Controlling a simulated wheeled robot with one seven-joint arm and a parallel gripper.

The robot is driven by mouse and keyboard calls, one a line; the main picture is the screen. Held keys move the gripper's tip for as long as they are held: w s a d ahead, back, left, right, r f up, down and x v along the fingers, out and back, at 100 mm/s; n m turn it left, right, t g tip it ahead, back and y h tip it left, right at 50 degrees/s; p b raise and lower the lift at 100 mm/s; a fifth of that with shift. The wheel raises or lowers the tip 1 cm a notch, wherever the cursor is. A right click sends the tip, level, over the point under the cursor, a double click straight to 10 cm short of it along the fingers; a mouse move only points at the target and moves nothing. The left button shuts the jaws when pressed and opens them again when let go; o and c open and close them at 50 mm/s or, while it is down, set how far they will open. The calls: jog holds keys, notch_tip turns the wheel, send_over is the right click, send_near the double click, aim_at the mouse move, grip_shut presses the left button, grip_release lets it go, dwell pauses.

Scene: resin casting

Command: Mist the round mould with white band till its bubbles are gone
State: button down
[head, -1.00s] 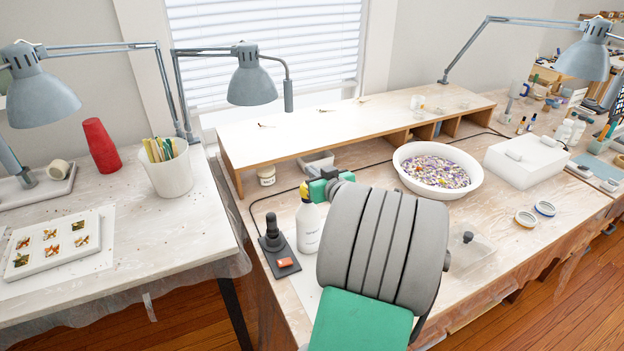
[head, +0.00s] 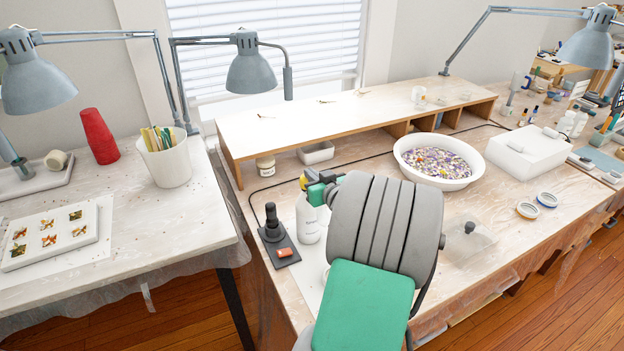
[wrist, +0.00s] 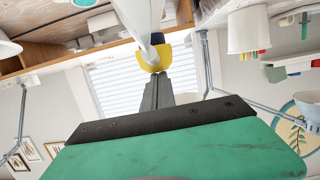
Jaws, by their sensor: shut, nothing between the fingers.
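A white spray bottle (head: 307,222) with a yellow head (head: 305,181) stands upright on the workbench, partly behind my arm. In the wrist view its yellow head (wrist: 153,57) is right by the tips of my gripper (wrist: 158,82). The fingers are together with nothing between them; I cannot tell whether they touch the head. In the head view my gripper (head: 321,190) shows only partly beside the bottle's top. Two round moulds lie at the right, one with a yellowish band (head: 527,210) and one with a blue band (head: 547,199). I see no white-banded mould clearly; my arm hides part of the bench.
A dark stand (head: 276,246) is left of the bottle. A white basin of coloured bits (head: 478,178), a clear lidded box (head: 466,246) and a white box (head: 527,152) are to the right. A raised shelf (head: 340,122) runs behind. The bench between basin and banded moulds is clear.

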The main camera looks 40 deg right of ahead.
jog(key=shift+s+a+f, duration=0.15)
jog(key=shift+f, duration=0.7)
jog(key=shift+r, duration=0.1)
notch_tip(320, 180, up, 5)
jog(key=shift+f+p, duration=0.1)
jog(key=shift+p, duration=1)
jog(key=b+v, duration=0.2)
jog(key=v, duration=0.8)
jog(key=shift+r+b, duration=0.35)
jog(key=shift+b, duration=0.05)
jog(key=shift+w, duration=0.25)
